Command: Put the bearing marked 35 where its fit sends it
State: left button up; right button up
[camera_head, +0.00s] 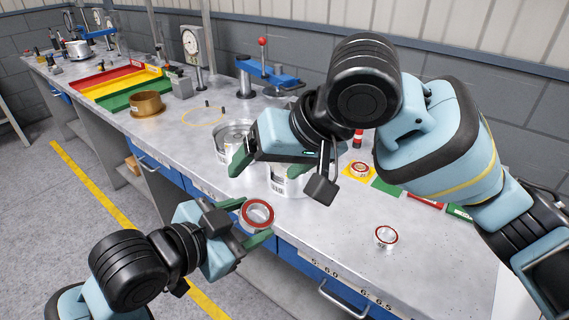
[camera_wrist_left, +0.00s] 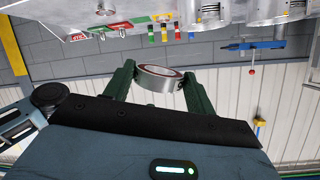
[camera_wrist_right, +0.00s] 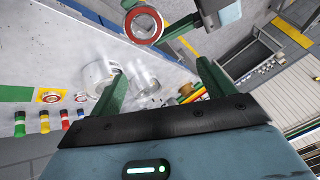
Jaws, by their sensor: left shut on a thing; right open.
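My left gripper (camera_head: 250,222) is shut on a red-faced, silver-rimmed bearing (camera_head: 257,215) and holds it in the air by the bench's front edge. That bearing also shows between the fingers in the left wrist view (camera_wrist_left: 158,78) and at the top of the right wrist view (camera_wrist_right: 143,23). A second red-faced bearing (camera_head: 386,236) lies on the bench at the right. A third (camera_head: 359,169) lies on a yellow pad. I cannot read a 35 on any of them. My right gripper (camera_wrist_right: 158,72) is open and empty, above the silver cylinders, partly covering them in the head view.
Silver cylindrical containers (camera_head: 222,150) stand mid-bench. Red (camera_head: 105,76), yellow (camera_head: 122,84) and green (camera_head: 130,95) trays lie at the back left, near a brass ring (camera_head: 146,104). A dial gauge (camera_head: 191,42) and blue press (camera_head: 262,72) stand behind. The bench's front right is mostly clear.

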aim_at(260, 207)
jog(key=shift+s+d+r+n+g+h, duration=0.6)
jog(key=shift+s+d+r+n+h, duration=0.5)
jog(key=shift+s, duration=0.65)
jog(key=shift+x, duration=5.85)
jog(key=shift+w+a+r, duration=0.1)
jog(key=shift+c, duration=0.2)
jog(key=c, duration=1)
pick_arm(q)
jog(key=o, duration=1.3)
pick_arm(e)
jog(key=shift+c, duration=1.3)
pick_arm(q)
jog(key=shift+a, duration=0.1)
jog(key=w+a+f+n+t+y, duration=0.1)
jog(key=w+a+f+n+y, duration=0.1)
jog(key=a, duration=0.5)
jog(key=w+a+f+n+t+y, duration=0.2)
jog(key=a+f+n+y, duration=0.3)
jog(key=a+n+y, duration=0.1)
jog(key=shift+a+y, duration=0.4)
jog(key=shift+a, duration=0.4)
